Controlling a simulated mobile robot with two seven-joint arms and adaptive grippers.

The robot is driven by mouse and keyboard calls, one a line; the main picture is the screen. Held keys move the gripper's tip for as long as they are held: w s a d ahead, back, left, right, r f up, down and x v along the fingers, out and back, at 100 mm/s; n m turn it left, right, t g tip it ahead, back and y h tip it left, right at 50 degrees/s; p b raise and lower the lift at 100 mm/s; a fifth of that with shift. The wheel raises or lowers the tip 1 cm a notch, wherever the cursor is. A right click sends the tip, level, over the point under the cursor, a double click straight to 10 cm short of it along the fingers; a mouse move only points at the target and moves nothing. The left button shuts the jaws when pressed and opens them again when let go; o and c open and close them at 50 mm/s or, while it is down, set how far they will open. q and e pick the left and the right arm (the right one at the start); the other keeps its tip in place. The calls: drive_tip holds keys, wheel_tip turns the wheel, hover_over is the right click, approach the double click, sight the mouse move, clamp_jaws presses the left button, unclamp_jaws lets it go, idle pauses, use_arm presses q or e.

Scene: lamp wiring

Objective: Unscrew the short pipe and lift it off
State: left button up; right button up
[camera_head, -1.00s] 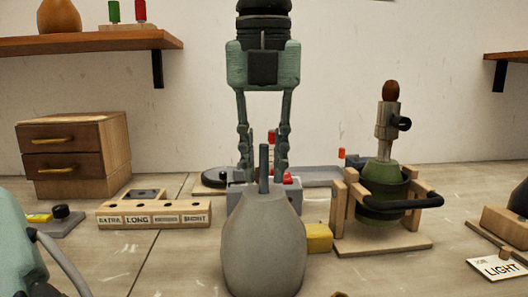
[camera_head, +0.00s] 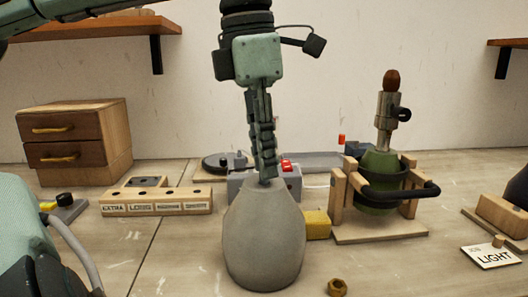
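The grey vase-shaped lamp base (camera_head: 265,240) stands upright on the table in the middle front. The short pipe stood up from its mouth in the earlier frame; now the fingers hide it. My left gripper (camera_head: 267,178) points straight down at the top of the base, with its fingertips at the mouth. The fingers line up one in front of the other, so the gap between them and any grip on the pipe cannot be seen. My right gripper is not in view.
A green lamp (camera_head: 378,164) with a metal stem stands in a wooden cradle (camera_head: 338,205) at right. A yellow block (camera_head: 318,225) and a brass nut (camera_head: 337,287) lie near the base. A labelled wooden rack (camera_head: 155,208) and drawers (camera_head: 62,152) stand at left.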

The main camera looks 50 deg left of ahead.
use_arm(q)
clamp_jaws()
drive_tip(key=shift+n, duration=0.6)
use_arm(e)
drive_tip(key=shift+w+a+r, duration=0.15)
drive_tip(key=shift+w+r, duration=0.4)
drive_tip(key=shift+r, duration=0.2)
use_arm(q)
drive_tip(key=shift+r, duration=0.6)
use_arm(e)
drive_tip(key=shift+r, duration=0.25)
use_arm(q)
drive_tip(key=shift+r, duration=3.25)
